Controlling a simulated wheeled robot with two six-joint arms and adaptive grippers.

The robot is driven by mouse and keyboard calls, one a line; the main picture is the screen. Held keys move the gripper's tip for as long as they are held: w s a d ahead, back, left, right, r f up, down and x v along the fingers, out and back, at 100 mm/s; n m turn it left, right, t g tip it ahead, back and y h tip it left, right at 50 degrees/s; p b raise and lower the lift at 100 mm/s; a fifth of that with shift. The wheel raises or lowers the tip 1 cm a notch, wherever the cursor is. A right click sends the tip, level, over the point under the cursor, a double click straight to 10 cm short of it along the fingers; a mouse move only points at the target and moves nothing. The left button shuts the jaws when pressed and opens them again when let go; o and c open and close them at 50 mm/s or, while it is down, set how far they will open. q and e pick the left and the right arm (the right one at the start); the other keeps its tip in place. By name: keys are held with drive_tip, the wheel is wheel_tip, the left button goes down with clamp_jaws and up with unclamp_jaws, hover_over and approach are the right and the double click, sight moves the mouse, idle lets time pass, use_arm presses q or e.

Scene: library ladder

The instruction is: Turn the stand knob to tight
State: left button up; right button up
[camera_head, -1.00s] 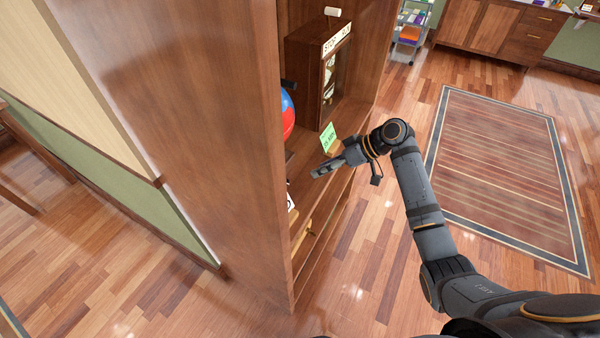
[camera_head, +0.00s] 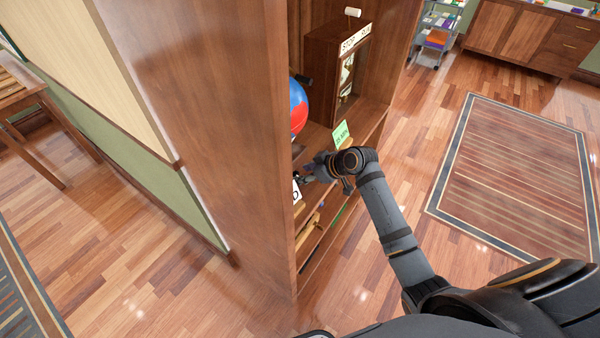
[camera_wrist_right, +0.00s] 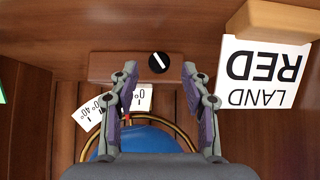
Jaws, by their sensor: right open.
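The knob (camera_wrist_right: 159,62) is a small black disc with a white pointer line, set in a wooden block (camera_wrist_right: 107,66) in the right wrist view. Its line slants from upper left to lower right. My right gripper (camera_wrist_right: 160,70) is open, with its two fingertips on either side of the knob in the picture; I see no contact. Below the block is a blue globe (camera_wrist_right: 147,140) in a brass ring. In the head view the globe (camera_head: 299,106) shows red and blue, and my right gripper (camera_head: 303,174) reaches into the shelf. The knob is hidden there. My left gripper is out of view.
A white card reading "LAND RED" (camera_wrist_right: 262,72) stands right of the knob in the wrist view, with small degree cards (camera_wrist_right: 143,97) near the ring. In the head view, the tall bookcase side (camera_head: 235,130) is close left of my arm. A green card (camera_head: 341,134) stands nearby.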

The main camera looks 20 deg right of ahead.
drive_tip(key=shift+w+a+f, duration=0.3)
drive_tip(key=shift+w+f, duration=0.15)
drive_tip(key=shift+w+a+f, duration=0.15)
drive_tip(key=shift+w+f, duration=0.1)
drive_tip(key=shift+f, duration=0.15)
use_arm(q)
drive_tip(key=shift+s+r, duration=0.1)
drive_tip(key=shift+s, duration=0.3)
use_arm(e)
drive_tip(key=shift+c, duration=0.4)
clamp_jaws()
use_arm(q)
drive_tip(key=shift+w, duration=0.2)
